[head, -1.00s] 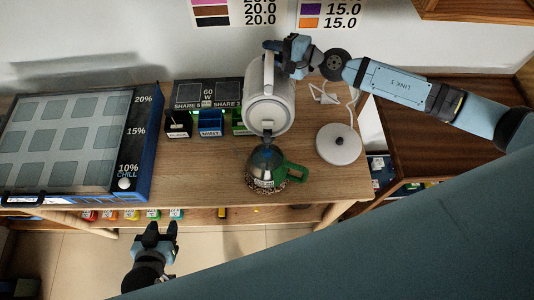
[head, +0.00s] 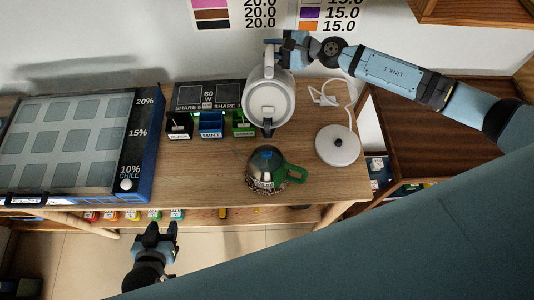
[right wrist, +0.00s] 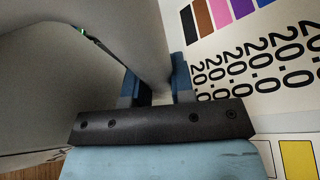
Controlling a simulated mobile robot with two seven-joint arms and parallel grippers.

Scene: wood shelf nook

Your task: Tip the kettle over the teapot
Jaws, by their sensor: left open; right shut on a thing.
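The white kettle (head: 268,101) is held up above the wooden counter, its dark spout pointing toward the front. My right gripper (head: 275,47) is shut on its handle at the back; in the right wrist view the gripper (right wrist: 158,92) has its blue fingers either side of the white kettle handle (right wrist: 140,40). The teapot (head: 265,165), with a shiny dark dome and a green handle, stands on the counter in front of the kettle. The spout tip is behind the teapot in the picture, with a small gap between them. My left gripper (head: 156,232) is open and empty before the counter's front edge.
The round white kettle base (head: 337,146) with its cord sits right of the teapot. Small labelled bins (head: 211,125) stand behind and to the left. A large panelled box (head: 66,140) fills the left of the counter (head: 200,175).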

